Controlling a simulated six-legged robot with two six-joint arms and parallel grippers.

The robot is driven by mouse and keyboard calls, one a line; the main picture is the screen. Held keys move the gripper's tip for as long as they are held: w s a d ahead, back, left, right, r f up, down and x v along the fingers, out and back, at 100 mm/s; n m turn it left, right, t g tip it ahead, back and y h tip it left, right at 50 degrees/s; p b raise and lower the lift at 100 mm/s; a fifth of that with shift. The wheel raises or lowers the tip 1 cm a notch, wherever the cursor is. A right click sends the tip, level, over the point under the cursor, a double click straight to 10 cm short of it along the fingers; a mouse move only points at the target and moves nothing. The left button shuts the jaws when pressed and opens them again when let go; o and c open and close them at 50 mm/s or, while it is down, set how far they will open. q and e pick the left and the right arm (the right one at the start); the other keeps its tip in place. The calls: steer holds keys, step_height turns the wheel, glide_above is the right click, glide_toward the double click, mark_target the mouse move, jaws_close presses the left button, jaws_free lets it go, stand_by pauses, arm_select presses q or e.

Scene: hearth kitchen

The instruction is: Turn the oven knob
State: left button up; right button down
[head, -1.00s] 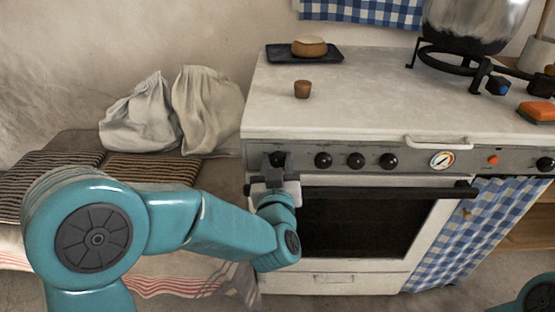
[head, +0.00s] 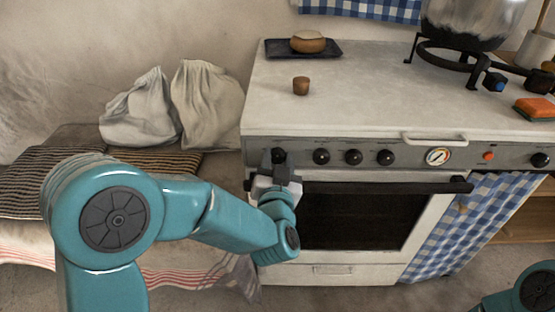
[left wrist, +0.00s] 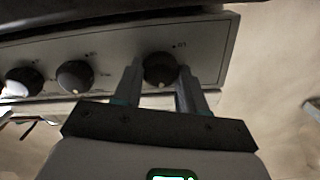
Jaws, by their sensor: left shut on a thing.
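The leftmost black oven knob (head: 279,155) is on the grey control panel (head: 400,152) of the white stove. In the left wrist view the same knob (left wrist: 160,69) sits between two grey fingers, with a small pale mark at its lower edge. My left gripper (head: 275,163) is shut on this knob, one finger on each side (left wrist: 159,76). The gripper is tilted, and it partly covers the knob in the head view. My right gripper is out of view; only part of my teal right arm shows at the bottom right.
More black knobs (head: 354,157), a dial (head: 438,156) and a red button (head: 488,155) line the panel. The dark oven handle bar (head: 390,186) runs just below. A small brown cup (head: 301,86), a tray (head: 270,50) and an orange sponge (head: 535,107) are on the stovetop.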

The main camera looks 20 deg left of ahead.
arm_select(q)
steer(key=shift+f, duration=0.1)
steer(key=o, duration=1.1)
steer(key=shift+c, duration=0.2)
steer(key=b+v, duration=0.7)
steer(key=v, duration=0.9)
steer(key=shift+s+b, duration=0.15)
steer(key=shift+b, duration=0.15)
